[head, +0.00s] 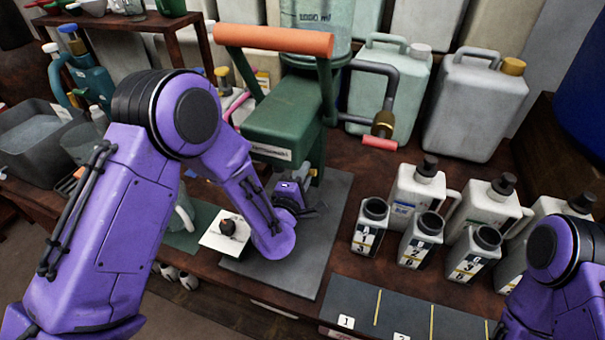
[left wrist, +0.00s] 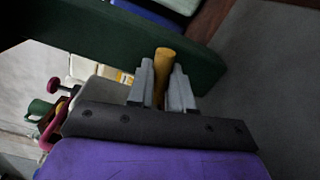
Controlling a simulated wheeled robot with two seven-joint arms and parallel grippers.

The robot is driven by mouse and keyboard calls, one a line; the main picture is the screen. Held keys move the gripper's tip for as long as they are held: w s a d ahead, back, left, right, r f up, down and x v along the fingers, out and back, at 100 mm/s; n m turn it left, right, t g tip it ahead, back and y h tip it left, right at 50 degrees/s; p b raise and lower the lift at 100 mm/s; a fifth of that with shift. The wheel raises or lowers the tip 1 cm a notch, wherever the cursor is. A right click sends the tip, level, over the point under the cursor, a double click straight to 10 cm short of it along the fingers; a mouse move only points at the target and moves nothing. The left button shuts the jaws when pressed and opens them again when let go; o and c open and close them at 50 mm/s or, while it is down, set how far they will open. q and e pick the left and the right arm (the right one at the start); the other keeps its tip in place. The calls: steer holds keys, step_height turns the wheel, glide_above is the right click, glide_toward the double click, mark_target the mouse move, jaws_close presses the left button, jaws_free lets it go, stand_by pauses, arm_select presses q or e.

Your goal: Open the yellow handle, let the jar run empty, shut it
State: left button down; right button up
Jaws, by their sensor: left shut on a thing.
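The clear jar (head: 318,18), marked 1000 ml, stands on top of the green stand (head: 285,130); its upper part is out of frame and its level cannot be told. My left gripper (head: 303,190) is low in front of the stand. In the left wrist view its two grey fingers (left wrist: 162,82) are shut on the yellow handle (left wrist: 165,56), which stands upright between them, close to a dark green beam (left wrist: 120,45). The handle is hidden in the head view. Only an upper part of my right arm shows; its gripper is out of frame.
An orange bar (head: 272,38) crosses the stand. A grey pipe with a brass fitting and red grip (head: 380,141) juts right. White pump bottles (head: 415,190) and small labelled bottles (head: 369,225) stand right. A white card (head: 226,232) lies left of the gripper. The grey mat's front (head: 290,275) is clear.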

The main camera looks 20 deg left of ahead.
arm_select(q)
steer(key=shift+w+a, duration=0.1)
steer(key=n+b, duration=0.1)
steer(key=n, duration=0.3)
steer(key=n+b, duration=0.2)
steer(key=n, duration=0.2)
steer(key=n+b, duration=0.3)
steer(key=n, duration=0.1)
steer(key=shift+r+n+b, duration=0.1)
steer(key=shift+n+b, duration=0.65)
steer(key=shift+n, duration=0.55)
steer(key=shift+r, duration=0.1)
